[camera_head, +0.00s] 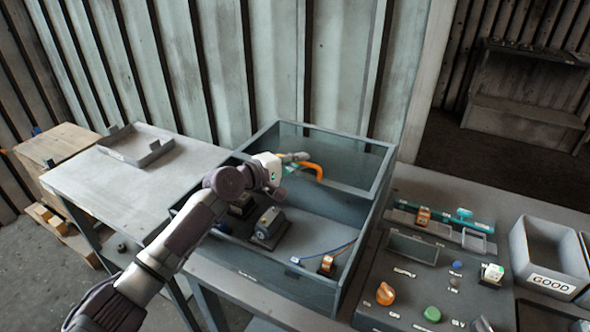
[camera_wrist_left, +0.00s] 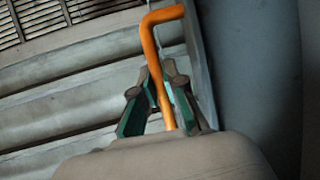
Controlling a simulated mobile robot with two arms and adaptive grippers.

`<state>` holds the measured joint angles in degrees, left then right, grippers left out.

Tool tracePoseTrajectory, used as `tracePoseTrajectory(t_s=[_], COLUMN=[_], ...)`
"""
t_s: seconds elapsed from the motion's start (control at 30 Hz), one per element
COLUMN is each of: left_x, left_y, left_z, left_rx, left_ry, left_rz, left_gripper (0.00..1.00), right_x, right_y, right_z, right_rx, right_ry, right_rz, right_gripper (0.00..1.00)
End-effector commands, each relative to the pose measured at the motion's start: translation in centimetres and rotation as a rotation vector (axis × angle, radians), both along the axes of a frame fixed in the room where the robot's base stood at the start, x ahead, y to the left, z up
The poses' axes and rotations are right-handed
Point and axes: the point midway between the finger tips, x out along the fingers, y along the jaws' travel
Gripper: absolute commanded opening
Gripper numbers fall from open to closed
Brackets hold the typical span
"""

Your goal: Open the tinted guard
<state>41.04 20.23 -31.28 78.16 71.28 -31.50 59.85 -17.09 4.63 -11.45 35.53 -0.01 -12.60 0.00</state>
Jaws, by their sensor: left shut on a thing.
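The tinted guard (camera_head: 345,168) is a dark see-through panel at the rear of the grey housing (camera_head: 300,282). The front part of the housing is uncovered and its inside shows. An orange bent handle (camera_head: 314,168) stands at the guard; it also shows in the left wrist view (camera_wrist_left: 151,42). My left gripper (camera_head: 297,160) reaches over the housing from the left. Its green-padded fingers (camera_wrist_left: 163,100) are shut on the lower part of the handle. The handle's foot is hidden by the gripper. My right gripper is not in view.
Inside the housing are a grey block-like part (camera_head: 269,226), a blue cable (camera_head: 325,251) and a small orange part (camera_head: 327,264). A control panel with an orange knob (camera_head: 386,294) and a green button (camera_head: 432,314) stands right. A GOOD bin (camera_head: 548,284) is farther right.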

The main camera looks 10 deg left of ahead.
Motion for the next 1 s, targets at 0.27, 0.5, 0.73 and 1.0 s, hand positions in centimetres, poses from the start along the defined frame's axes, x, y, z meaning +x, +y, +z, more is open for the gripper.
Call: tracePoseTrajectory(t_s=[0.27,0.5,0.73,1.0], left_x=[0.0,0.0,0.0,-2.1], left_y=[0.1,0.1,0.1,2.1], left_z=[-0.1,-0.1,-0.1,0.3], left_rx=[0.002,0.002,0.002,0.005], left_ry=[0.002,0.002,0.001,0.001], left_rz=[0.001,0.001,0.001,0.001], left_gripper=[0.00,0.37,0.37,0.37], right_x=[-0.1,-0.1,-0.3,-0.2], right_y=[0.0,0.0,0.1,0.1], right_z=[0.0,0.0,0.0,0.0], right_rx=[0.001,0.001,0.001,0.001], right_ry=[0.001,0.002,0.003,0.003], right_rz=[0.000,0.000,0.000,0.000], right_gripper=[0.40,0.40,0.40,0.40])
